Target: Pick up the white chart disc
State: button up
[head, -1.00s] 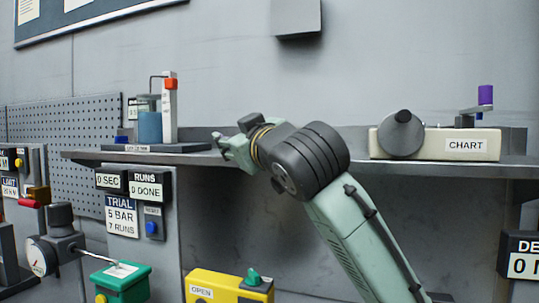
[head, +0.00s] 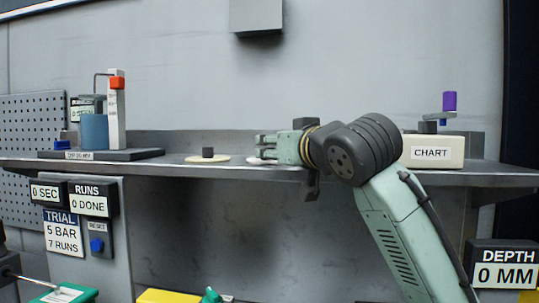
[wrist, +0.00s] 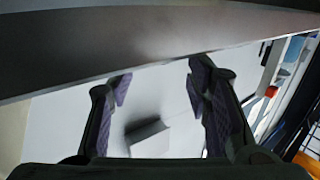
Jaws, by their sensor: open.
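A thin white disc (head: 258,161) lies flat on the shelf, partly hidden behind my gripper; it looks like the chart disc. My gripper (head: 262,146) points left in the head view, its fingers just above and in front of the white disc. In the wrist view my gripper (wrist: 158,84) is open, its two purple-padded fingers apart with nothing held between them. I cannot pick out the disc in the wrist view.
A cream disc with a dark knob (head: 207,156) lies left of my gripper. Further left, a blue cylinder (head: 94,132) and white post stand on a dark base. The shelf's front edge (head: 250,172) runs beneath my gripper. A grey wall box (head: 256,16) hangs above.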

aim_at(272, 148)
jog(key=p+x, duration=0.1)
jog(key=x, duration=0.3)
jog(key=shift+w+a+f+p, duration=0.1)
jog(key=shift+w+f+p, duration=0.1)
jog(key=shift+p, duration=0.15)
jog(key=shift+s, duration=0.1)
jog(key=shift+c, duration=0.2)
grip_shut()
